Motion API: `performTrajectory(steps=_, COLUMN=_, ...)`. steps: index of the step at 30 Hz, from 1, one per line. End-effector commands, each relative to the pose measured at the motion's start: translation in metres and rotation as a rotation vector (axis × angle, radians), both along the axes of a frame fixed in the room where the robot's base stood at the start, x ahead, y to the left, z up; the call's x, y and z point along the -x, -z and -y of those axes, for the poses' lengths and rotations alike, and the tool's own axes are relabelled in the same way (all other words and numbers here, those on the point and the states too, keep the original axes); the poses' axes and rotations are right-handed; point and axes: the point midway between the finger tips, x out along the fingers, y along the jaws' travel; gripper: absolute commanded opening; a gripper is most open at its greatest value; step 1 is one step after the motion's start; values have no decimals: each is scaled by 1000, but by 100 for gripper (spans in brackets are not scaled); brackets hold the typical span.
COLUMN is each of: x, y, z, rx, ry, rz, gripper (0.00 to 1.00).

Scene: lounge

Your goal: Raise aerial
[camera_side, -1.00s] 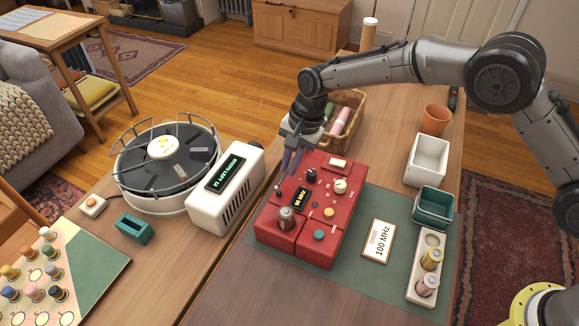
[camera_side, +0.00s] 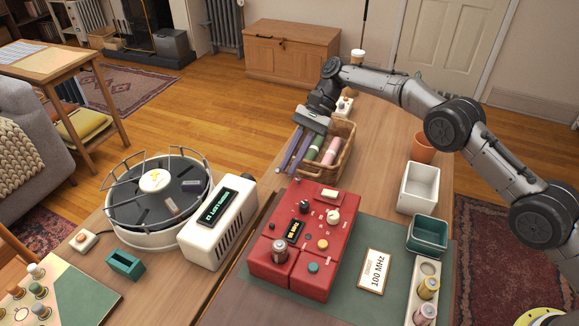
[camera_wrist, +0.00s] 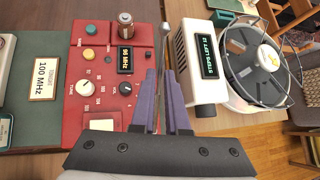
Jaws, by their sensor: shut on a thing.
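The aerial (camera_wrist: 165,28) is a thin grey rod with a round tip. In the wrist view it runs along the side edge of the red radio (camera_wrist: 102,38), from the tip back between the fingers of my gripper (camera_wrist: 160,72). My gripper is shut on the aerial; the exact contact is hard to see. In the side view my gripper (camera_side: 286,171) is behind and above the back left corner of the radio (camera_side: 328,246), fingers pointing down. The display (camera_wrist: 125,59) reads 96 MHz.
A white device (camera_side: 222,222) with a round dark carousel (camera_side: 183,208) stands close left of the radio. A wicker basket (camera_side: 345,158) is right behind my gripper. A 100 MHz card (camera_side: 374,270) and teal box (camera_side: 428,235) lie right of the radio.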

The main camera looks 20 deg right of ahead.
Motion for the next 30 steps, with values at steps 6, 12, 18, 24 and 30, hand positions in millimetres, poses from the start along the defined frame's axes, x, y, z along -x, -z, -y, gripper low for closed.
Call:
performTrajectory(steps=6, x=-5, y=-1, z=5, rx=-38, ry=2, rz=-39, gripper=0)
performTrajectory(steps=12, x=-7, y=-3, z=8, rx=-63, ry=1, rz=-66, gripper=0)
performTrajectory(steps=18, x=-9, y=-4, z=9, rx=-77, ry=2, rz=-81, gripper=0)
performTrajectory(steps=24, x=-9, y=-5, z=10, rx=-83, ry=1, rz=-87, gripper=0)
performTrajectory(steps=30, x=-9, y=-5, z=10, rx=-82, ry=2, rz=-88, gripper=0)
